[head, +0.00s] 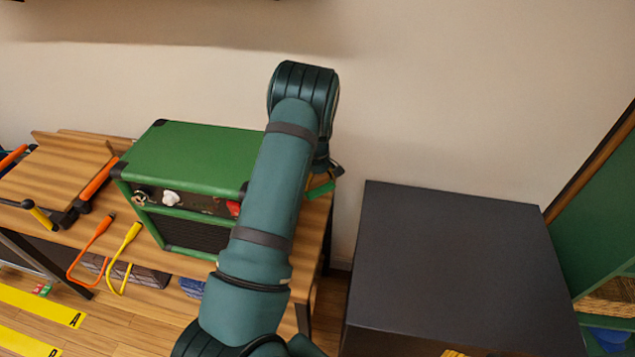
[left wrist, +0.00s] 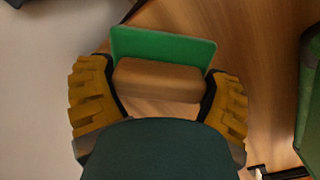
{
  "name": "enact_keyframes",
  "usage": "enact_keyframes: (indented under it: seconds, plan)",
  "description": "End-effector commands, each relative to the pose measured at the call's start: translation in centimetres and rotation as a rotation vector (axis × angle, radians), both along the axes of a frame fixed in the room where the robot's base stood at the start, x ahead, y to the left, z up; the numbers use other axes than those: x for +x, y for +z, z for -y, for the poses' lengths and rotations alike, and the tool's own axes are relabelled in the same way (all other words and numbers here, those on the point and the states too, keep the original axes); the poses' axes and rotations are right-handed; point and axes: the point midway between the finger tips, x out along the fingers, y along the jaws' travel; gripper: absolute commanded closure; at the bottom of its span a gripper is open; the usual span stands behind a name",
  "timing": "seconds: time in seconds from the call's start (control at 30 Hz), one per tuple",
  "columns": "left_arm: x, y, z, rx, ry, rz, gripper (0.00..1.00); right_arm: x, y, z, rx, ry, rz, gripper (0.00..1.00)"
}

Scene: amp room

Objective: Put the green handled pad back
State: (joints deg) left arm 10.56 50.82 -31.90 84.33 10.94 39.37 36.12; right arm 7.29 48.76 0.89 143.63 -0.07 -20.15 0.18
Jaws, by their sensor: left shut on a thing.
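The green handled pad (left wrist: 165,45) has a flat green plate and a wooden block handle (left wrist: 158,80). In the left wrist view, the yellow ridged fingers of my left gripper (left wrist: 158,88) are shut on the two ends of the handle. In the head view, a green sliver of the pad (head: 320,190) shows below my left gripper (head: 324,172), by the right end of the wooden table (head: 318,215). My forearm hides most of the gripper there. I cannot tell whether the pad touches the tabletop.
A green amplifier (head: 195,160) stands just left of my left arm. A wooden board with orange clamps (head: 62,172) and orange and yellow cables lie further left. A dark box (head: 450,255) stands right, across a gap. A small yellow piece, possibly my right gripper, shows at the bottom edge.

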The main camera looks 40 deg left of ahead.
Motion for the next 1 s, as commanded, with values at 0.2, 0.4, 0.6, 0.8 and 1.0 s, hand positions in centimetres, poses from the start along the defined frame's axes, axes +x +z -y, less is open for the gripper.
enact_keyframes:
  seconds: [0.2,0.4,0.6,0.8,1.0]
  plan:
    - [0.0,-0.2,0.0,0.0,0.0,0.002,0.57,0.0,0.0,0.0,0.0,0.0,0.001,0.52]
    - [0.0,-0.5,0.0,0.0,0.0,0.001,0.09,0.1,-0.3,0.0,0.0,0.0,0.001,0.52]
    - [0.0,-0.4,0.0,-0.001,0.0,0.002,0.0,0.1,-0.2,0.0,0.0,-0.001,0.002,0.52]
    - [0.1,0.0,0.0,0.0,0.0,0.002,0.0,0.0,0.1,0.0,0.0,0.0,0.001,0.52]
    - [0.1,3.1,0.0,0.001,0.001,0.005,0.0,-0.1,0.7,0.0,0.0,0.001,-0.002,0.52]
